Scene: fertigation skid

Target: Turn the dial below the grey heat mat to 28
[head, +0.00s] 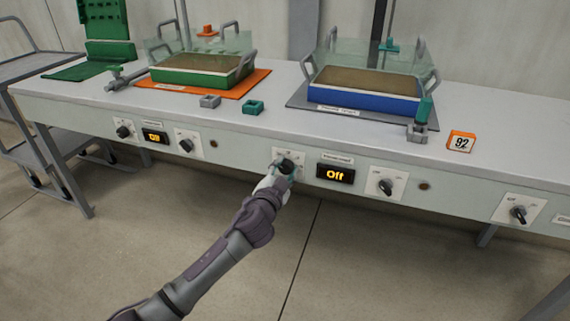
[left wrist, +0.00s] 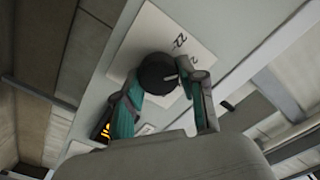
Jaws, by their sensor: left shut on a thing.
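The grey heat mat (head: 364,117) lies on the bench under a blue tray (head: 365,99). On the bench front below it is a black round dial (head: 288,163) on a white scale plate. Left-hand of my two grippers, the left gripper (head: 285,170) is shut on this dial and partly hides it and its scale. In the left wrist view the dial (left wrist: 157,73) sits between the teal fingers (left wrist: 165,82) on its white plate (left wrist: 140,40); the marks there are too small to read surely. A display (head: 335,174) beside the dial reads "Off". My right gripper is in neither view.
Another knob (head: 386,186) is right of the display, and one (head: 518,214) is farther right. An orange mat (head: 258,84) with a green tray (head: 203,70) is at the left, with its own knobs and display (head: 155,137).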

